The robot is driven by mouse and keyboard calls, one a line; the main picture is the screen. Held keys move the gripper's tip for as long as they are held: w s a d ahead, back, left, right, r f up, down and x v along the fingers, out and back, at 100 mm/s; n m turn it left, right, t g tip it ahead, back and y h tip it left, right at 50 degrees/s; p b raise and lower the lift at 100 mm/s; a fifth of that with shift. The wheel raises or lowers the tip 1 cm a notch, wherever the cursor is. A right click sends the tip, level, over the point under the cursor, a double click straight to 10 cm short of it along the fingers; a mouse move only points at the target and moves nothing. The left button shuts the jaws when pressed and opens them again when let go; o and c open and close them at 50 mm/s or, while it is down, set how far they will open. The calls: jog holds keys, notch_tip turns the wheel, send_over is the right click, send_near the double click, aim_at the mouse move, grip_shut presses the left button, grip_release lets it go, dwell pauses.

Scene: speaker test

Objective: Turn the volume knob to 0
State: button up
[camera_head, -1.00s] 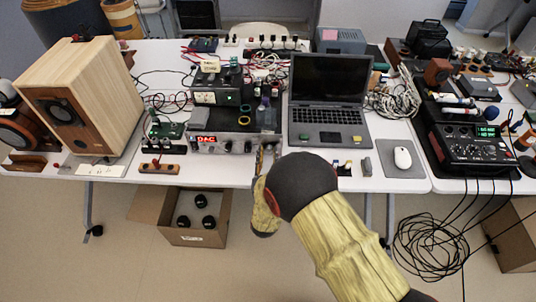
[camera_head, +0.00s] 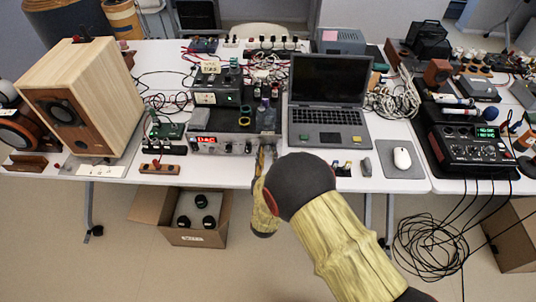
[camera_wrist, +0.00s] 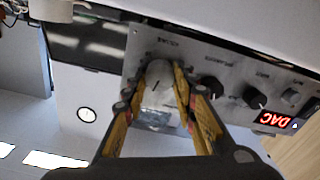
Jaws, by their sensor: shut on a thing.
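The amplifier (camera_head: 222,144) is a silver-fronted unit with a red "DAC" display, standing at the table's front edge. In the wrist view its front panel (camera_wrist: 222,62) appears upside down. The volume knob (camera_wrist: 160,78) is a pale round knob with a dark pointer line, under the "VOLUME" label. My gripper (camera_wrist: 162,92) has its two fingers on either side of this knob and is shut on it. In the head view my gripper (camera_head: 264,160) reaches the right end of the amplifier's front, and my wrist hides part of the table edge there.
Smaller dark knobs (camera_wrist: 254,98) sit beside the volume knob on the panel. A laptop (camera_head: 328,100) stands to the right of the amplifier, and a wooden speaker (camera_head: 110,85) to the left. An open box (camera_head: 190,237) is on the floor below.

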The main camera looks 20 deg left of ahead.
jog(key=n+p, duration=0.2)
jog(key=n, duration=0.5)
jog(key=shift+a, duration=0.15)
jog(key=n+p, duration=0.1)
jog(key=n, duration=0.3)
jog(key=n+p, duration=0.1)
jog(key=n, duration=0.2)
jog(key=shift+f, duration=0.1)
jog(key=n+p, duration=0.1)
jog(key=n, duration=0.3)
jog(key=shift+f, duration=0.1)
jog(key=n+p, duration=0.1)
jog(key=n, duration=0.2)
jog(key=shift+n, duration=0.4)
jog(key=n+p, duration=0.1)
jog(key=n, duration=0.3)
jog(key=shift+f, duration=0.15)
jog(key=shift+n+p, duration=0.65)
jog(key=shift+n, duration=1.15)
jog(key=shift+f, duration=0.1)
